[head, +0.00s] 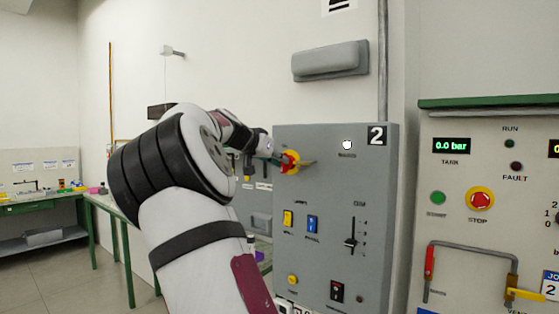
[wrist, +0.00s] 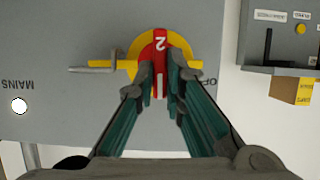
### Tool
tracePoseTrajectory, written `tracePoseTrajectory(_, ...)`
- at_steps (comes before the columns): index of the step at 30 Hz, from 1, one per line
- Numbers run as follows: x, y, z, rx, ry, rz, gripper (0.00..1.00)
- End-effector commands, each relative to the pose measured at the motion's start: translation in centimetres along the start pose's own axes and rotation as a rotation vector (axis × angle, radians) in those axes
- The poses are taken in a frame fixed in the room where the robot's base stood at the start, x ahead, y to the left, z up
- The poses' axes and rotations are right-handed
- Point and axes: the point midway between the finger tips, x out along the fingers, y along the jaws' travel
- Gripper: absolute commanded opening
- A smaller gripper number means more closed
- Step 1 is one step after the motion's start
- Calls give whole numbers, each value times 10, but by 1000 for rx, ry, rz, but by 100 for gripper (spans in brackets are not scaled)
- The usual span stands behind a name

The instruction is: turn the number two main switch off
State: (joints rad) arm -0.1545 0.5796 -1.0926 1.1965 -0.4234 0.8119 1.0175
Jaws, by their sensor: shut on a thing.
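The number two main switch is a red rotary handle on a yellow plate, on the grey panel marked 2 (head: 376,135). Its red handle (head: 291,157) shows in the head view, partly covered by my gripper (head: 278,160). In the wrist view, the red handle (wrist: 160,52) bears an upside-down white 2 and lies upright in the picture. My gripper (wrist: 162,78) is shut on it, one finger on each side. An OFF label (wrist: 207,84) shows at the right, partly hidden. The white MAINS lamp (wrist: 18,105) looks lit; it also shows in the head view (head: 347,145).
A grey bent metal piece (wrist: 95,69) lies beside the yellow plate. Lower on the panel are a yellow switch (head: 288,218), a blue switch (head: 312,224) and a black slider (head: 351,241). Another panel (head: 455,200) with a red STOP button (head: 480,199) stands at the right.

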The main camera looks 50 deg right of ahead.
Motion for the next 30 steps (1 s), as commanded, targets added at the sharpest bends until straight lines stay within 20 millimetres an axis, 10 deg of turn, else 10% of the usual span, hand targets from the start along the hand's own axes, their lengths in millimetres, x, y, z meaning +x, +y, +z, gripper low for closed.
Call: tracePoseTrajectory(30,3,-12,6,-786,-2,327,0)
